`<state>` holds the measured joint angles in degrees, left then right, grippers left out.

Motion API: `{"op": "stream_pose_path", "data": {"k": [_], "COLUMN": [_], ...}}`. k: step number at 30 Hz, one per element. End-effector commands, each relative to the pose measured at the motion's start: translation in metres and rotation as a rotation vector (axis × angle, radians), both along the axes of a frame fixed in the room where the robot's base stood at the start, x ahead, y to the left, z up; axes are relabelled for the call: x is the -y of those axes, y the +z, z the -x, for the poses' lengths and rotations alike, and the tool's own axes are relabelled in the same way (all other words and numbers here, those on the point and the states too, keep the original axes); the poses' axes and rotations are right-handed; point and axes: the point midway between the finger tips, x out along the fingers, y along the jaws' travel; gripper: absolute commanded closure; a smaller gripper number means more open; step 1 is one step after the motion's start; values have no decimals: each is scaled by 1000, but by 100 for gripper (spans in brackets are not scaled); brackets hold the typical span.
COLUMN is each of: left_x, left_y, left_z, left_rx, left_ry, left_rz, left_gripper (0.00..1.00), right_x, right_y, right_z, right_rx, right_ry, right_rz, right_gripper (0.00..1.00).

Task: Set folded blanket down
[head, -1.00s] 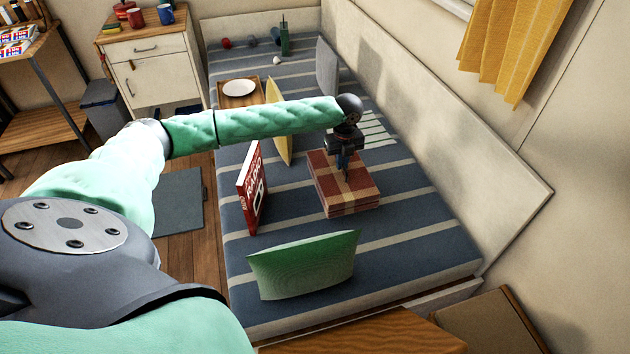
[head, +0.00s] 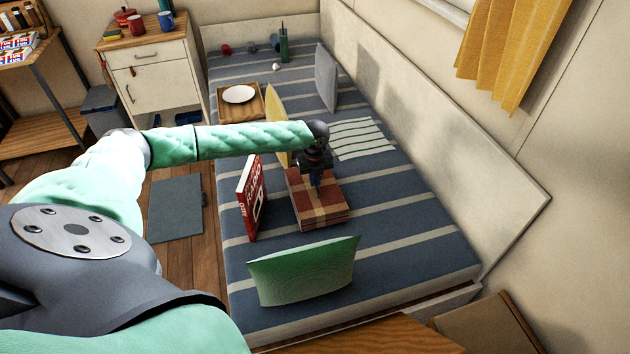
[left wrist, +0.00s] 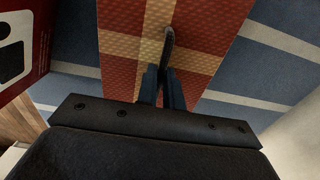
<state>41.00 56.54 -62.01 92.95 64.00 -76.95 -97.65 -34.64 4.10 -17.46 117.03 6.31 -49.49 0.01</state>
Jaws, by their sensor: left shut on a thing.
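The folded blanket (head: 328,207), red with tan bands, is over the striped mattress (head: 400,245), between the red box marked RADIO (head: 250,200) and the back panel. My left gripper (head: 316,184) points down from above and is shut on the blanket near its middle. In the left wrist view the dark fingers (left wrist: 162,84) are close together against the blanket (left wrist: 120,65). I cannot tell whether the blanket's underside touches the mattress. My right gripper is out of view.
A green cushion (head: 303,272) stands at the near end. A yellow cushion (head: 275,110), a grey cushion (head: 326,78) and a tray (head: 254,111) with a plate (head: 239,94) are farther back. A striped cloth (head: 362,139) lies by the back panel. The mattress right of the blanket is clear.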

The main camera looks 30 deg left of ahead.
Motion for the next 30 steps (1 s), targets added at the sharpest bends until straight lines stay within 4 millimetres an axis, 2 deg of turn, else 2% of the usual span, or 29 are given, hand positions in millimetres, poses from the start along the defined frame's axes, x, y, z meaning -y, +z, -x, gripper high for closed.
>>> {"op": "stream_pose_path", "data": {"k": [3,14,15,17,18,26,30], "left_x": [-1,0,-1,0,0,0,0], "left_y": [-9,-11,-12,-12,-12,-11,-3], "left_z": [-1,-1,0,0,0,0,-1], "left_rx": [2,2,1,1,1,1,3], "left_ry": [1,1,1,1,1,1,1], "left_rz": [-1,-1,-1,-1,-1,-1,0], "left_gripper": [100,100,84,72,70,70,70], "right_x": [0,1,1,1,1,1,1], "right_y": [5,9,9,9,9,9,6], "right_z": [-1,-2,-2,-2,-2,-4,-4], "right_rx": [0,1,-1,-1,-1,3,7], "right_ry": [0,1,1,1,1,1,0], "right_rz": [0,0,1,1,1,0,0], "right_gripper": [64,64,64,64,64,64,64]}}
